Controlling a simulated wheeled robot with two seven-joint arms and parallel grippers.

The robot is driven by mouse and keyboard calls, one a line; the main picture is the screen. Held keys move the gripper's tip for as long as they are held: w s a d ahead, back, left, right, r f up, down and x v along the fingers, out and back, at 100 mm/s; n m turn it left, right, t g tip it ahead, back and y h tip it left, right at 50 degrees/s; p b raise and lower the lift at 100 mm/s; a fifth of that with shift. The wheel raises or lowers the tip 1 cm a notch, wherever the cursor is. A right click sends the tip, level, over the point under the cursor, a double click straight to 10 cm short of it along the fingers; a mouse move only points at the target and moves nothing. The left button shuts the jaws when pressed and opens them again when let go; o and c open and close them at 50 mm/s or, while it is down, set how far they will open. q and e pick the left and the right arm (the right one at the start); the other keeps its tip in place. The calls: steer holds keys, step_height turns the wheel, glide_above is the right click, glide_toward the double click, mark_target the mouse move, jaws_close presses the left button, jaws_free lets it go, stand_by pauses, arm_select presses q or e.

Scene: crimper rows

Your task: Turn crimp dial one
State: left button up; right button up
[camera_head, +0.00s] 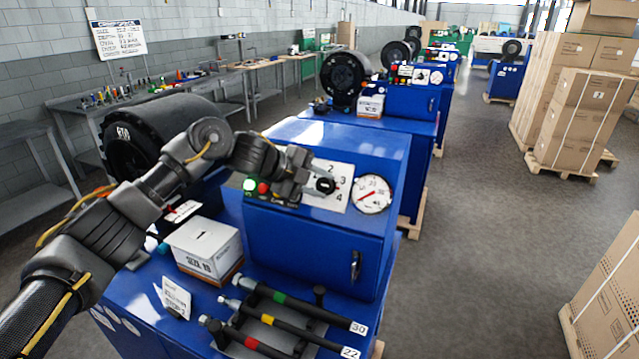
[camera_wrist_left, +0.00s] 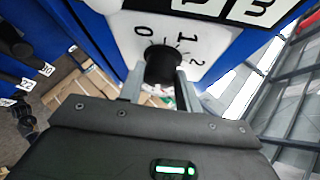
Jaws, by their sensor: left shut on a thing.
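The crimp dial (camera_head: 325,185) is a black knob on a white numbered plate (camera_head: 340,199) on the front of the blue crimper cabinet (camera_head: 318,234). My left gripper (camera_head: 312,186) reaches it from the left, with its fingers around the knob. In the left wrist view the black knob (camera_wrist_left: 163,65) sits between the two grey fingers of my left gripper (camera_wrist_left: 160,88), which are shut on it. The digits 0, 1 and 2 show on the plate (camera_wrist_left: 190,32) there. The knob's pointer is hard to make out. My right gripper is not in view.
A gauge with a red needle (camera_head: 371,194) is right of the dial.

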arm_select(q)
steer(key=o, duration=1)
steer(key=shift+a, duration=0.1)
steer(key=shift+s+a+r+b, duration=0.15)
steer(key=shift+a+b, duration=0.1)
steer(key=shift+b, duration=0.05)
steer(key=b+v, duration=0.3)
steer(key=v, duration=0.7)
